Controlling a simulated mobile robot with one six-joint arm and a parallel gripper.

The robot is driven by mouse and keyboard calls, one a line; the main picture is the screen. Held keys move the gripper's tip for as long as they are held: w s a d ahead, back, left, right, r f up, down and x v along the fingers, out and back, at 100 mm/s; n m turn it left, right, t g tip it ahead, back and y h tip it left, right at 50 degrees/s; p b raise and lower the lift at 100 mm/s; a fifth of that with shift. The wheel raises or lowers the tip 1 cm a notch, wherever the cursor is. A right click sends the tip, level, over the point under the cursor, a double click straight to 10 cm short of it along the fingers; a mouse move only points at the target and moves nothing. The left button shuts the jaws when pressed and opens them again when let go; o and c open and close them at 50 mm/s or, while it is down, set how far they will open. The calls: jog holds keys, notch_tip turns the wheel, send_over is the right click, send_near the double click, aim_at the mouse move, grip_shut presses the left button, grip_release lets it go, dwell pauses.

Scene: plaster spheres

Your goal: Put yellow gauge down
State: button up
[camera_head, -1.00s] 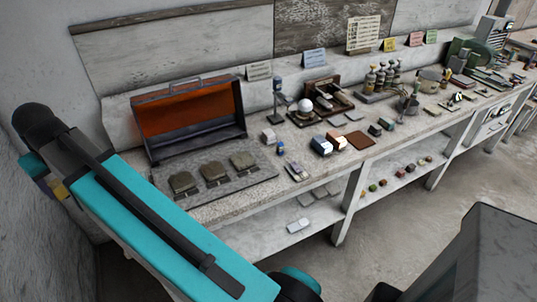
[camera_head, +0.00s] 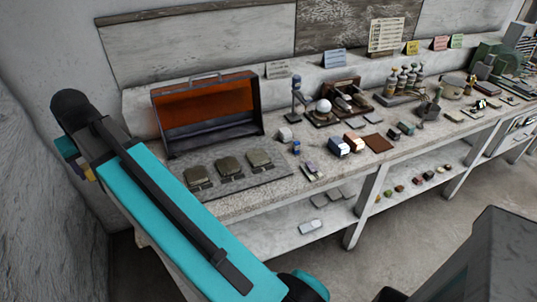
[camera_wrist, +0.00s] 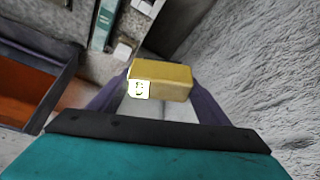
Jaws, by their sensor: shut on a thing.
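The yellow gauge (camera_wrist: 163,76) is a yellow block with a white label bearing a dark mark, seen in the wrist view. My gripper (camera_wrist: 160,86) is shut on it, with a dark purple finger at each side. In the head view my gripper (camera_head: 76,162) is at the far left, beside the wall, mostly hidden behind my teal arm. A small yellow patch of the gauge (camera_head: 88,173) shows there. I cannot tell how high it is above any surface.
A long stone-topped bench (camera_head: 240,205) carries an open orange-lined case (camera_head: 205,112) and a grey slab (camera_head: 262,182) with three dark olive blocks. Small blocks and instruments stand further right. The wall (camera_wrist: 270,70) is close on the right in the wrist view.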

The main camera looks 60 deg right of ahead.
jog(key=s+d+f+m+g+h+b, duration=0.15)
jog(key=s+d+m, duration=0.35)
jog(key=d, duration=0.5)
jog(key=s+d+f+m+h+b, duration=0.1)
jog(key=s+d+f+m+b, duration=0.15)
jog(key=s+d, duration=0.65)
jog(key=s+d+f+m+g+h+b, duration=0.1)
jog(key=s+d+f+m+b, duration=0.15)
jog(key=d, duration=0.95)
jog(key=s+d+f+m+g+b, duration=0.1)
jog(key=s+d+m, duration=0.3)
jog(key=s, duration=0.6)
jog(key=s+d+f+m+g+b, duration=0.2)
jog(key=s+d+m+b, duration=0.2)
jog(key=s, duration=0.7)
jog(key=s+d+f+m+g+b, duration=0.1)
jog(key=s+d+f+m+b, duration=0.1)
jog(key=s+d+m, duration=0.2)
jog(key=s+d, duration=0.3)
jog(key=s, duration=0.3)
jog(key=shift+s+f+m+g+b, duration=0.15)
jog(key=shift+s+m+g+b, duration=0.2)
jog(key=shift+s+m+b, duration=0.05)
jog(key=shift+w+d+y+p, duration=0.15)
jog(key=shift+d+y+p, duration=0.15)
jog(key=shift+p, duration=0.9)
jog(key=d+p, duration=0.1)
jog(key=p, duration=0.6)
jog(key=shift+w+d+p, duration=0.35)
jog(key=shift+d+p, duration=0.05)
